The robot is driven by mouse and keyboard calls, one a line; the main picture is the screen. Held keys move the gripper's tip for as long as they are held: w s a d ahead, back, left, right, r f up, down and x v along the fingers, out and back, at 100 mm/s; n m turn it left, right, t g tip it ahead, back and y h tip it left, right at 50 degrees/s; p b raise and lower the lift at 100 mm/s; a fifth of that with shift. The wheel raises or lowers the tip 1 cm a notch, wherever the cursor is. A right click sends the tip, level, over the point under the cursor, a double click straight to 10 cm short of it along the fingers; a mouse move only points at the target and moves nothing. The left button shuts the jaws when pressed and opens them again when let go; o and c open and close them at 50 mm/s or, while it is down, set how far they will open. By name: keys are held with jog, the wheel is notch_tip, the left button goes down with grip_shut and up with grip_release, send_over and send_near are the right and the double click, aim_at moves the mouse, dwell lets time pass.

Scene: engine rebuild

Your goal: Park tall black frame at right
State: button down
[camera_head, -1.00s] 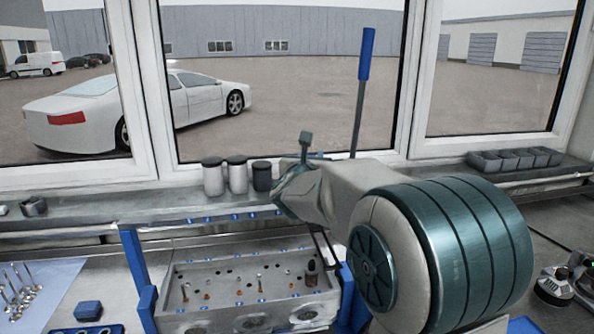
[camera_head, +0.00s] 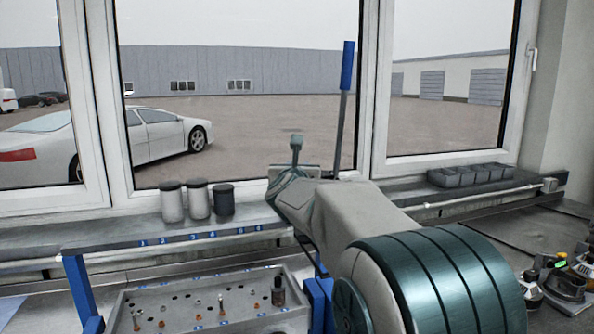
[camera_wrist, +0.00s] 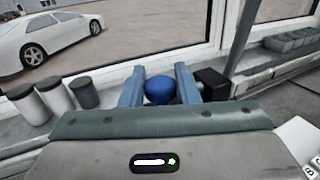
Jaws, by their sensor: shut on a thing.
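The tall black frame is mostly hidden behind my arm in the head view. Its dark upright lever (camera_head: 343,130) with a blue grip stands above my wrist, and thin dark rods show below it. In the wrist view the lever (camera_wrist: 246,38) rises right of my fingers, beside a black block (camera_wrist: 211,83). My gripper (camera_wrist: 158,76) has its two blue-grey fingers around a blue ball-shaped knob, which looks like part of the frame. In the head view the fingertips are hidden behind my wrist. I cannot see the frame's foot.
Three canisters (camera_head: 198,202) stand on the sill. A dark bin row (camera_head: 470,175) is at right. Bench tools (camera_head: 565,283) lie at far right, with clear bench behind them.

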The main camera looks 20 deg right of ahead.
jog(key=c, duration=1.1)
grip_release()
jog(key=shift+d, duration=0.3)
jog(key=shift+c, duration=0.2)
jog(key=shift+d, duration=0.15)
jog(key=shift+a, duration=0.3)
jog(key=b+v, duration=0.2)
jog(key=v, duration=1.1)
jog(key=shift+s+a+f, duration=0.1)
jog(key=shift+s, duration=0.3)
